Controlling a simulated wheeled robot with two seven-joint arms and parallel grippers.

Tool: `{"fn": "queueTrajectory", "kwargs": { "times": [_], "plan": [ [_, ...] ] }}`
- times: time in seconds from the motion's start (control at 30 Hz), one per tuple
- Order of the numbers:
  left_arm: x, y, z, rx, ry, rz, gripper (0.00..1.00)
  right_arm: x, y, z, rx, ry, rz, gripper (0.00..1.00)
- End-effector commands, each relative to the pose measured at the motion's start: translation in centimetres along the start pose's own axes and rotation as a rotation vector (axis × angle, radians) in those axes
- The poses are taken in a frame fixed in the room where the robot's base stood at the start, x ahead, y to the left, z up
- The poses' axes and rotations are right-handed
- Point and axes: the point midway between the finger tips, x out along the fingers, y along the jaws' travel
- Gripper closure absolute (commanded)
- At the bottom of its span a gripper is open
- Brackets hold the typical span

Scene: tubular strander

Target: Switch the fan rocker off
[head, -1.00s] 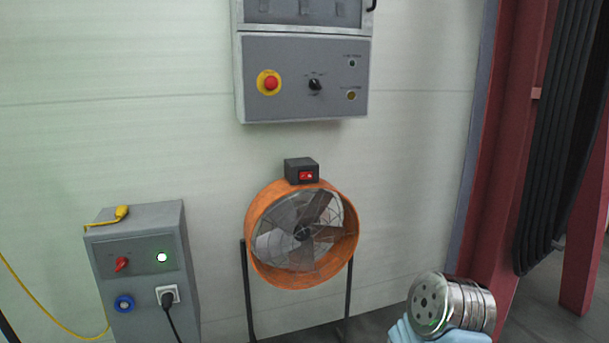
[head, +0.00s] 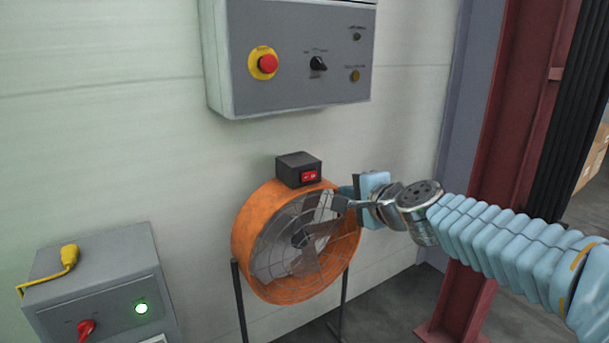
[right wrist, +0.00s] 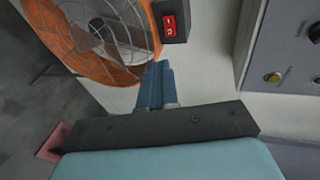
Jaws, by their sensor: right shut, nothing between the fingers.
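The fan rocker (head: 309,176) is a small red switch on the front of a dark box (head: 292,165) on top of the orange fan (head: 244,234). In the right wrist view the red rocker (right wrist: 169,25) shows near the top, just beyond my fingertips. My right gripper (head: 340,202) is shut and empty in front of the fan's upper right rim, below and to the right of the rocker. Its closed blue-grey fingers (right wrist: 157,75) appear apart from the switch box in the right wrist view. My left gripper is not in view.
A grey control panel (head: 225,62) with a red emergency button and black knob hangs above the fan. A grey power box (head: 100,262) with a yellow plug and lit green light stands at lower left. A red steel column (head: 510,110) rises at right.

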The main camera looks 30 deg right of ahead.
Motion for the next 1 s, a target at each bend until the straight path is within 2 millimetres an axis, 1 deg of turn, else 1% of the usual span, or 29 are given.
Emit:
{"fn": "queueTrajectory", "kwargs": {
  "times": [0.07, 0.33, 0.47, 0.57, 0.93, 1.0],
  "plan": [
    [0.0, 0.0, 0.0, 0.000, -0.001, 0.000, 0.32, -0.2, -0.3, -0.1, 0.005, 0.002, -0.006, 1.00],
    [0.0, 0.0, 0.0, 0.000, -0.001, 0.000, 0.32, -0.1, -0.2, -0.1, 0.004, 0.001, -0.005, 1.00],
    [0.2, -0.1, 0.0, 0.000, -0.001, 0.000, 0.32, 0.7, -0.1, 0.0, 0.004, 0.000, -0.003, 1.00],
    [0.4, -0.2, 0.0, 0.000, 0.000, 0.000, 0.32, 2.2, 0.0, 0.0, 0.005, 0.000, -0.002, 1.00],
    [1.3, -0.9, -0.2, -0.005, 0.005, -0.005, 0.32, 10.0, 0.0, 0.0, 0.003, 0.000, -0.001, 1.00],
    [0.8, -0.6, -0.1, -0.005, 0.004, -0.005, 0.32, 11.0, -0.7, -0.1, 0.003, 0.001, -0.002, 1.00]
  ]
}}
